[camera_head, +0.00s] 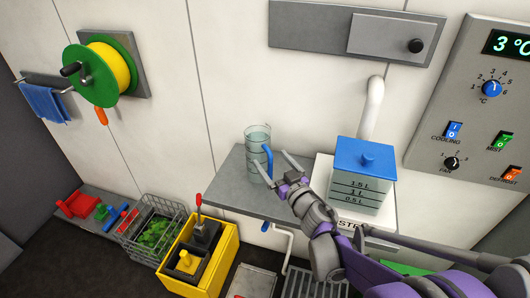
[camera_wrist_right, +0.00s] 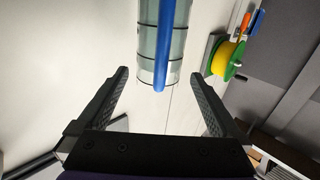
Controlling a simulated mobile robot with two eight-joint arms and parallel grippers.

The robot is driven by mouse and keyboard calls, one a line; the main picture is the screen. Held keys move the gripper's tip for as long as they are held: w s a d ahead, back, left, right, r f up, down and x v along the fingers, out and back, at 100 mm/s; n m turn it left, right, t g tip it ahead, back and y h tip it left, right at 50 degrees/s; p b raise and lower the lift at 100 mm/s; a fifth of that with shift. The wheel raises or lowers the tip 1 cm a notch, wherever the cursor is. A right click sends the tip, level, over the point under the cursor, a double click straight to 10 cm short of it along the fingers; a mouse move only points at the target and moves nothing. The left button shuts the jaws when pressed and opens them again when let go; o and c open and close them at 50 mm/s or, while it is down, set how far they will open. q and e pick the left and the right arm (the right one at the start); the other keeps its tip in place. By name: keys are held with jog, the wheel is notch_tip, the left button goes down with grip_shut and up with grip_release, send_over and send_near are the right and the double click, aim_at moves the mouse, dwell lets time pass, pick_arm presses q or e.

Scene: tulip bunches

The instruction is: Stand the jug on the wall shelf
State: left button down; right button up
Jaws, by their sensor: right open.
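The jug (camera_head: 256,146) is clear, with dark marking lines and a blue handle. It appears upright on the grey shelf (camera_head: 228,187) against the wall. My right gripper (camera_head: 275,161) is open just in front of the jug on its handle side, its two fingers pointing at it. In the right wrist view the jug (camera_wrist_right: 150,42) and its blue handle lie ahead between the open fingertips (camera_wrist_right: 159,74), and neither finger is closed on it. The jug's base is partly hidden by a finger in the head view. My left gripper is not in view.
A measuring tank with a blue lid (camera_head: 366,157) stands close right of my gripper. A white pipe (camera_head: 374,103) rises behind it. A yellow crate (camera_head: 222,266) and a wire basket (camera_head: 174,210) stand lower left. The shelf left of the jug is clear.

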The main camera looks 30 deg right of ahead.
jog(key=s+a+f+g, duration=0.4)
jog(key=s+a, duration=0.2)
jog(key=s, duration=0.2)
jog(key=s+a+f+g+y, duration=0.1)
jog(key=s+a+f+g, duration=0.4)
jog(key=s, duration=0.3)
jog(key=s+a+f+g, duration=0.4)
jog(key=s+a, duration=0.2)
jog(key=s, duration=0.2)
notch_tip(320, 180, up, 7)
jog(key=w+p, duration=0.1)
jog(key=p, duration=0.6)
jog(key=shift+w+d+r+n, duration=0.15)
jog(key=shift+w+d+n, duration=0.1)
jog(key=shift+w+n, duration=0.15)
